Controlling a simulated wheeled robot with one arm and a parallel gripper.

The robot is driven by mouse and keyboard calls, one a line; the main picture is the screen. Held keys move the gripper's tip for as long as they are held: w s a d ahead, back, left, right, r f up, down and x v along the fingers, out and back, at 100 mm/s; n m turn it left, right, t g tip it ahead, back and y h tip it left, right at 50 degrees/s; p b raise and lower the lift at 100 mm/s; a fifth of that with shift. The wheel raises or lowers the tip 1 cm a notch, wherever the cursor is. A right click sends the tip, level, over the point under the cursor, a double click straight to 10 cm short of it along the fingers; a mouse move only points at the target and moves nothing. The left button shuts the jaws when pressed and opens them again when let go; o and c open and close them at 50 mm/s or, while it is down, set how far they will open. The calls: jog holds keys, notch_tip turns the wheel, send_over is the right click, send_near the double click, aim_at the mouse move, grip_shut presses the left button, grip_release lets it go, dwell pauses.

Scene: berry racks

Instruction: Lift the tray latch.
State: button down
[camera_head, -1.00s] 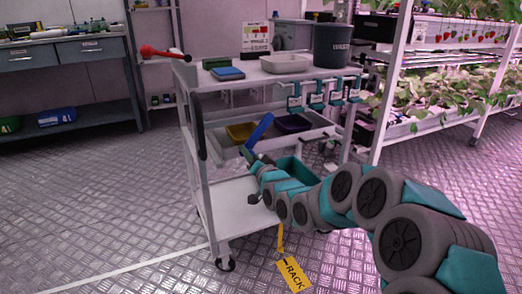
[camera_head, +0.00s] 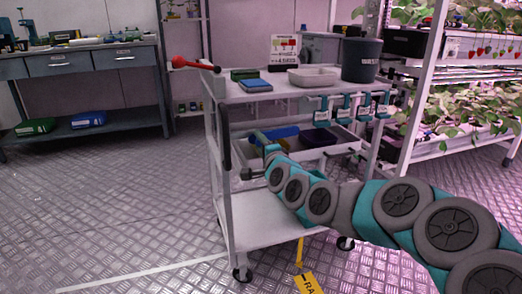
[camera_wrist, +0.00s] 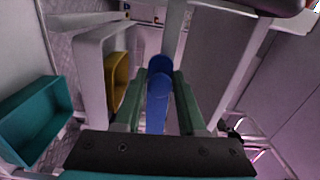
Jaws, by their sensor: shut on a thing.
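The tray latch looks to be the blue lever (camera_head: 285,132) at the cart's middle-level tray (camera_head: 343,145). In the wrist view the blue lever (camera_wrist: 157,105) stands between the two green fingers of my gripper (camera_wrist: 158,78), which is shut on it. In the head view my gripper (camera_head: 260,138) is small and partly hidden by my arm, at the left part of the tray. The tray's pale wall (camera_wrist: 90,75) shows left of the fingers, with a yellow bin (camera_wrist: 118,80) inside. The lever's mounting is hidden.
The cart's top (camera_head: 290,84) carries a white tub, a blue box and a dark bucket (camera_head: 361,60); teal clips hang from its edge. A teal bin (camera_wrist: 35,115) shows in the wrist view. Floor left is free.

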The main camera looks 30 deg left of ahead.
jog(key=shift+r+m, duration=0.4)
jog(key=shift+r, duration=0.05)
jog(key=shift+w, duration=0.1)
jog(key=c, duration=0.6)
grip_release()
jog(key=shift+d, duration=0.1)
jog(key=shift+v, duration=3.9)
